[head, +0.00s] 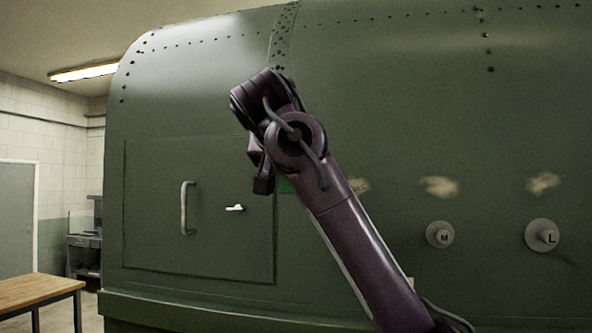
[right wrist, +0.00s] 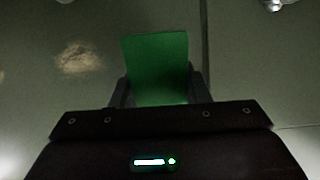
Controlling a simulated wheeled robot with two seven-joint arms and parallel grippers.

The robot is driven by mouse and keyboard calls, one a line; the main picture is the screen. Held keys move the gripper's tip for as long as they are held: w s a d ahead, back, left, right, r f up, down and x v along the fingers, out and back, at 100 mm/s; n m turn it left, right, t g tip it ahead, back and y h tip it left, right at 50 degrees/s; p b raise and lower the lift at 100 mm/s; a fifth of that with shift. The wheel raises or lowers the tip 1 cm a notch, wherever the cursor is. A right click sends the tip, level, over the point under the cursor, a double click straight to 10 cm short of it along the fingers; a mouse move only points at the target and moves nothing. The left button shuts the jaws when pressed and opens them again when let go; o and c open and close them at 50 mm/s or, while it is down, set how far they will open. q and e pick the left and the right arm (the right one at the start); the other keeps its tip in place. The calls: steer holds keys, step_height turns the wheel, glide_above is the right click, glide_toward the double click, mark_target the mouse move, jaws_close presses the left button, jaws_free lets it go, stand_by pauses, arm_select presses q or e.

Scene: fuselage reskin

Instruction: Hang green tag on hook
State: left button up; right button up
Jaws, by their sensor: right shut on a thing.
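The green tag (right wrist: 157,68) is a flat green rectangle held upright between the fingers of my right gripper (right wrist: 159,90) in the right wrist view. In the head view only a small green piece of the tag (head: 286,187) shows beside my wrist, in front of the green fuselage wall (head: 400,110). My right arm hides the rest of it. I cannot make out a hook for certain. A small pale lever-like fitting (head: 235,208) is on the door panel, left of and below my gripper. My left gripper is not in view.
The fuselage door panel (head: 150,235) has a long vertical handle (head: 186,207). Two round knobs marked M (head: 440,234) and L (head: 541,235) stick out to the right, below worn patches. A wooden table (head: 35,289) stands at lower left.

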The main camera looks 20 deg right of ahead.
steer(key=o, duration=1.1)
steer(key=shift+s+a+r+b, duration=0.1)
steer(key=shift+s+a+b, duration=0.1)
steer(key=shift+s+b, duration=0.1)
steer(key=b+v, duration=0.2)
steer(key=v, duration=0.5)
steer(key=shift+b, duration=0.35)
